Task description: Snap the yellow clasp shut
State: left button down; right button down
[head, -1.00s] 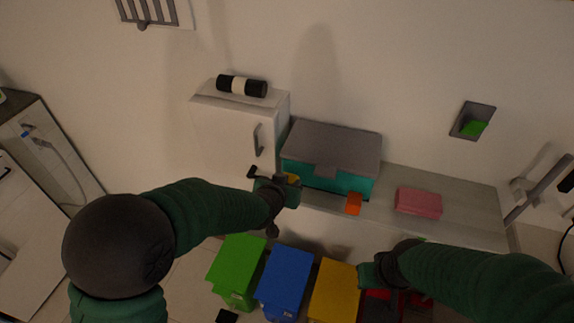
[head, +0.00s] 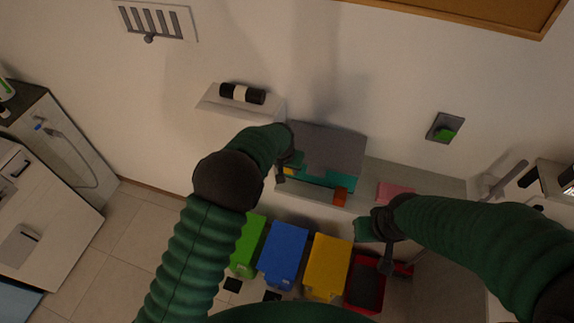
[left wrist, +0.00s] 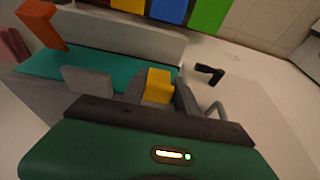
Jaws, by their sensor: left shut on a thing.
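The toolbox has a grey lid (head: 330,148) that lies down over a teal body (head: 325,181). The yellow clasp (head: 289,170) is at the left of the box's front. In the left wrist view the yellow clasp (left wrist: 158,84) sits between the dark fingers of my left gripper (left wrist: 160,98), which is shut on it. In the head view my left gripper (head: 291,163) partly covers this clasp. The orange clasp (head: 341,197) sticks out from the front right; it also shows in the left wrist view (left wrist: 42,24). My right gripper (head: 368,228) is apart from the box; its jaw gap is unclear.
Green, blue (head: 283,252), yellow (head: 327,265) and red bins stand below the counter's front.

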jog(key=shift+r, duration=0.1)
dwell(0.3)
pick_arm(q)
jog(key=c, duration=1.2)
grip_release()
jog(key=shift+c, duration=0.2)
jog(key=shift+o, duration=1.1)
jog(key=shift+w+f, duration=0.15)
jog(key=shift+o, duration=0.5)
jog(key=shift+w+d+f, duration=0.1)
jog(key=shift+w+d, duration=0.05)
pick_arm(e)
jog(key=shift+w+d, duration=0.2)
jog(key=shift+w, duration=0.2)
jog(key=shift+f, duration=0.2)
pick_arm(q)
jog(key=shift+s+r, duration=0.2)
jog(key=shift+r, duration=0.25)
jog(key=b+v, duration=0.5)
jog(key=v, duration=1)
jog(key=shift+r, duration=0.4)
pick_arm(e)
notch_tip(320, 180, down, 5)
jog(key=shift+s+a+r, duration=0.1)
jog(key=shift+s, duration=0.05)
pick_arm(q)
jog(key=shift+w, duration=0.15)
